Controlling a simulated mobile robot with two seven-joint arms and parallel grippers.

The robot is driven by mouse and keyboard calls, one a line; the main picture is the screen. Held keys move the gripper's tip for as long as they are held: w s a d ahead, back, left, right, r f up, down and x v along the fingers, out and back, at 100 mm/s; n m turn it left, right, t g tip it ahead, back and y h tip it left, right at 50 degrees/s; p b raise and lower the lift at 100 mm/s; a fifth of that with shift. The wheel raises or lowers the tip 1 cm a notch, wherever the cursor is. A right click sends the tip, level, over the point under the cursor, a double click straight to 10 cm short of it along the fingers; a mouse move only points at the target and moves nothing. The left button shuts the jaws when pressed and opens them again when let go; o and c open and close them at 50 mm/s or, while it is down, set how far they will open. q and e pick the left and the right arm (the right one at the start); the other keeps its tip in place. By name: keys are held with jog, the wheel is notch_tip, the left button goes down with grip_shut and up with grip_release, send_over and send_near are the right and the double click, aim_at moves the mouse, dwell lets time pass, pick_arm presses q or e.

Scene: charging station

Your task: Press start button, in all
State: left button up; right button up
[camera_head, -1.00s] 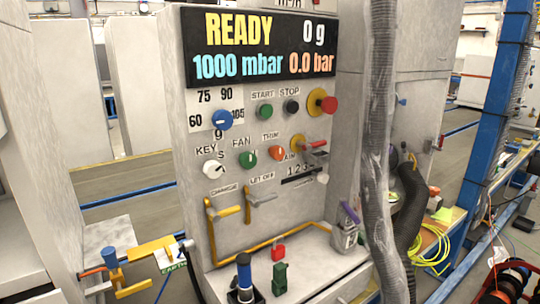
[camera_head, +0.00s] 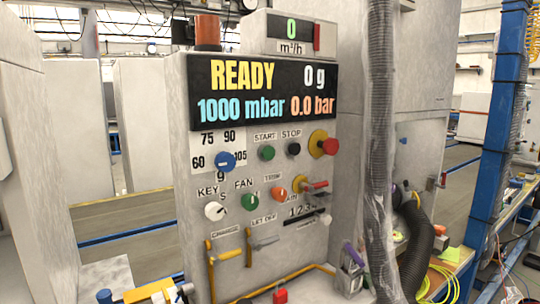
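The green start button (camera_head: 267,153) sits under the "START" label on the grey control panel (camera_head: 215,280). The black stop button (camera_head: 293,149) is just to its right. A red mushroom button on a yellow base (camera_head: 328,146) is further right. The display (camera_head: 262,91) above reads "READY", "0 g", "1000 mbar" and "0.0 bar". Neither of my grippers shows in the head view.
A grey wrapped hose (camera_head: 380,150) hangs right of the panel.

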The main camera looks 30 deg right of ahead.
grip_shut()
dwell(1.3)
